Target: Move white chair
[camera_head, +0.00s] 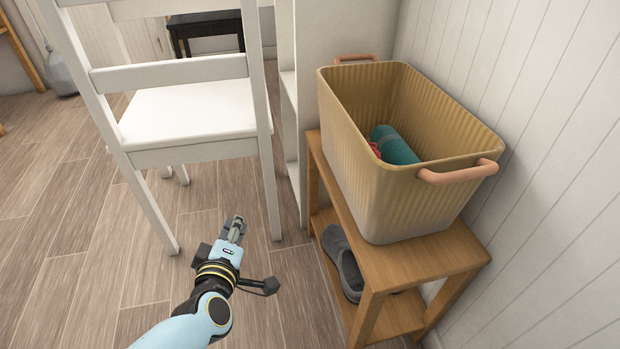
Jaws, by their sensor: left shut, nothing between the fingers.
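The white chair (188,112) stands upright on the wood floor at the upper left, with its slatted back toward me. Its seat and several legs show; its top runs out of the picture. My left gripper (237,223) is in front of the chair, low, between its two near legs in the picture. It is shut and empty, and looks apart from the chair. My right gripper is not in view.
A wooden bench (432,262) stands at the right by the panelled wall, carrying a ribbed tan basket (400,195) with a teal roll (394,146) inside. A grey shoe (343,262) sits on its lower shelf. A dark stool (205,26) is behind the chair.

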